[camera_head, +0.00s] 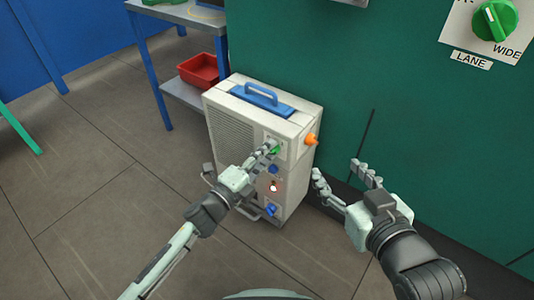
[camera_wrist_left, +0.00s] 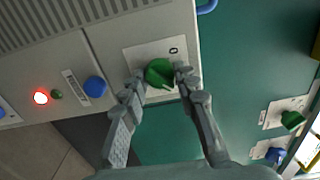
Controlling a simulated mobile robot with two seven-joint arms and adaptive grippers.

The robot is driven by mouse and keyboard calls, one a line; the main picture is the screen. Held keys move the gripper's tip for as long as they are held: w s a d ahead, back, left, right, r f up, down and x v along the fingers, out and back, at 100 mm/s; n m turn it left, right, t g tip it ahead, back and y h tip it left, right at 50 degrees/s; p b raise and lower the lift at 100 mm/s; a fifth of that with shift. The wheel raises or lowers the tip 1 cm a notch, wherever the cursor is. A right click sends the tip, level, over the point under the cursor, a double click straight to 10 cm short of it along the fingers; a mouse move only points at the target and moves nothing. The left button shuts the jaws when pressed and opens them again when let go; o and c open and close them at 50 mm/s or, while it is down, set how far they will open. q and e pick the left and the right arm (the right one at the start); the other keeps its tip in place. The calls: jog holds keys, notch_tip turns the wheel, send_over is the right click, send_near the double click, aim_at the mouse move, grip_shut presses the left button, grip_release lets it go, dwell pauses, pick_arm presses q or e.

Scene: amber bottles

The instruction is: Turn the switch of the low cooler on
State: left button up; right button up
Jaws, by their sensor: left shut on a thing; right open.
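The low cooler (camera_head: 235,140) is a pale grey box with a grille and a blue top handle. It stands on the floor against the green wall. Its green switch knob (camera_head: 274,149) sits on a white plate high on the front. In the left wrist view the green knob (camera_wrist_left: 160,73) is beside a "0" mark. My left gripper (camera_head: 268,150) is shut on this knob, one finger at each side; the fingertips also show in the left wrist view (camera_wrist_left: 161,83). The fingers partly hide the knob. My right gripper (camera_head: 336,168) is open and empty, right of the cooler.
An orange knob (camera_head: 311,139) sticks out of the cooler's right side. Blue knobs (camera_head: 271,209) and a lit red lamp (camera_head: 273,187) are below the switch. A blue-legged table (camera_head: 155,85) with a red bin (camera_head: 199,69) stands behind left. A green dial (camera_head: 494,19) is on the wall.

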pick_arm(q)
jog(key=o, duration=1.1)
jog(key=shift+o, duration=0.2)
jog(key=v, duration=1.2)
